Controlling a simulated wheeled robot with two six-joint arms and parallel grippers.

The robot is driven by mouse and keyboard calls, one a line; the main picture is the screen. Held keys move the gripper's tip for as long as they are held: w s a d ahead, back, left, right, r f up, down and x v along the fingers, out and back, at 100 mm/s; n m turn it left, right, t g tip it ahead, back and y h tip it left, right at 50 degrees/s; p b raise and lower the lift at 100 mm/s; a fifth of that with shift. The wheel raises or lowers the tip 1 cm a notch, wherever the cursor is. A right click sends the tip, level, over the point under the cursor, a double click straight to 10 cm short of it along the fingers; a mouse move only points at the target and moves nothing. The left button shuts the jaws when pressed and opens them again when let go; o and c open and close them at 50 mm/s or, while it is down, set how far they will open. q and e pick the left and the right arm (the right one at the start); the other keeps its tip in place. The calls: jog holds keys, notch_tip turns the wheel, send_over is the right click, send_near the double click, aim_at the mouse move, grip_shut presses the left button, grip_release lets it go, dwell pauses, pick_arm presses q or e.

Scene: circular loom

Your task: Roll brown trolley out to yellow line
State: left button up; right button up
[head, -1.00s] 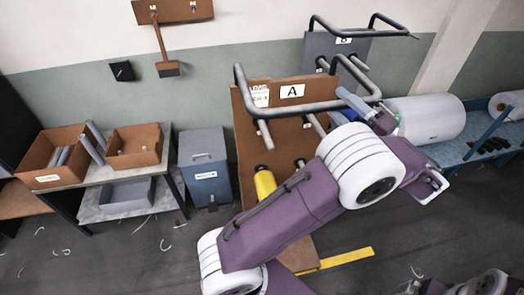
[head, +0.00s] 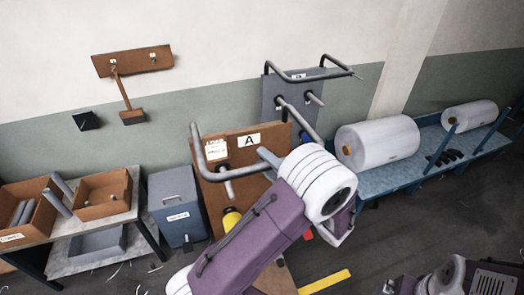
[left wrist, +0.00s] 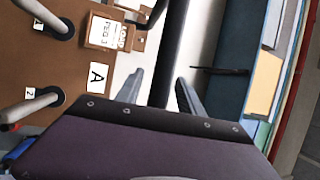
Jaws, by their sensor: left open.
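The brown trolley (head: 212,200) stands upright near the wall, with an "A" label, a paper card, and pegs on its board. Its grey handle bar (head: 232,170) juts out toward me. My left gripper (head: 270,162) is at this bar, partly hidden behind my own arm. In the left wrist view my left gripper (left wrist: 162,92) is open, with the dark handle bar (left wrist: 171,45) running between its fingers; I cannot tell whether they touch it. The brown board (left wrist: 62,82) is to the left there. The yellow line (head: 325,282) shows on the floor at the bottom.
A grey trolley (head: 272,95) with a similar handle stands behind to the right. A blue bench (head: 385,182) with white rolls is at the right. A grey bin (head: 178,205) and a table with brown boxes (head: 103,195) are at the left. Dark floor lies in front.

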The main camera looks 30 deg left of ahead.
pick_arm(q)
jog(key=shift+w+a, duration=0.4)
jog(key=shift+a, duration=0.1)
jog(key=shift+s+a+r, duration=0.1)
jog(key=shift+s+a, duration=0.05)
jog(key=shift+s, duration=0.1)
jog(key=shift+c, duration=0.9)
jog(key=c, duration=0.6)
grip_shut()
jog(key=shift+w+r, duration=0.1)
